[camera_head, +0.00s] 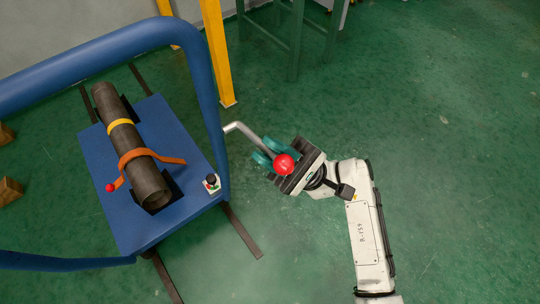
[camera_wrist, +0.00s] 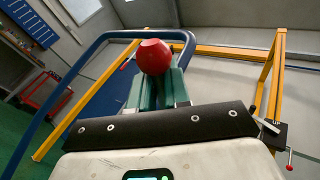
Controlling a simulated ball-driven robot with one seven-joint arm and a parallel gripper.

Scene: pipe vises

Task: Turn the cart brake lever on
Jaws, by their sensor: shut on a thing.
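The cart brake lever (camera_head: 243,130) is a grey bent rod sticking out from the right side of the blue cart (camera_head: 108,212). Its red ball knob (camera_head: 284,164) shows over my gripper (camera_head: 269,153) in the head view. The teal fingers are shut on the lever by the knob and partly cover the rod. In the wrist view the red knob (camera_wrist: 153,56) sits just beyond the teal fingers (camera_wrist: 158,90), and the rod is hidden there.
A dark pipe (camera_head: 122,130) lies on the cart under an orange clamp (camera_head: 145,157). A small box with a black knob (camera_head: 211,183) sits at the cart's near right corner. A yellow post (camera_head: 217,55) stands behind. Green floor to the right is clear.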

